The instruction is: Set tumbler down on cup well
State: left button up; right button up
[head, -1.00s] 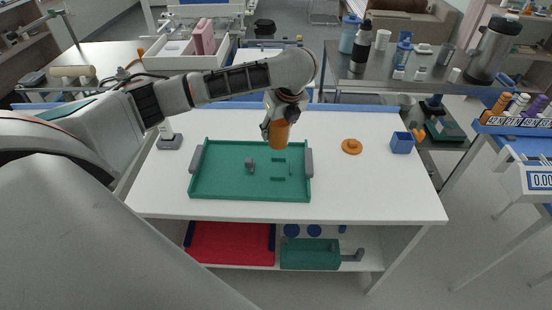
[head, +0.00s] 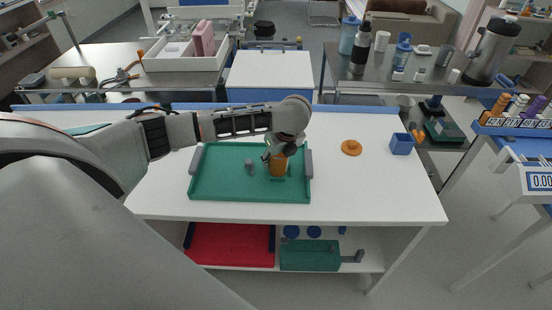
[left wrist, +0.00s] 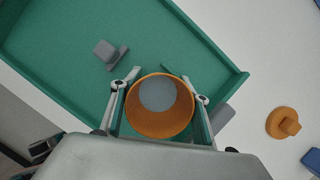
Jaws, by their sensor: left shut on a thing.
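The orange tumbler (head: 278,166) is upright over the right half of the green tray (head: 230,191). It also shows in the left wrist view (left wrist: 160,124), where I look down into its open mouth. My left gripper (head: 277,155) is shut on the tumbler, with one finger on each side of it. The cup well is not clearly visible; the tumbler and gripper cover that part of the tray. I cannot tell whether the tumbler's base touches the tray. My right gripper is not in view.
A small grey knobbed piece (head: 249,165) stands in the tray, left of the tumbler. Grey handles (head: 309,163) flank the tray. An orange lid (head: 351,147) and a blue box (head: 402,143) sit on the white table to the right.

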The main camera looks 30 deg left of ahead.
pick_arm(q)
jog(key=shift+f, duration=0.1)
jog(key=o, duration=1.1)
jog(key=v, duration=1)
jog(key=shift+r, duration=0.35)
jog(key=shift+v, duration=0.8)
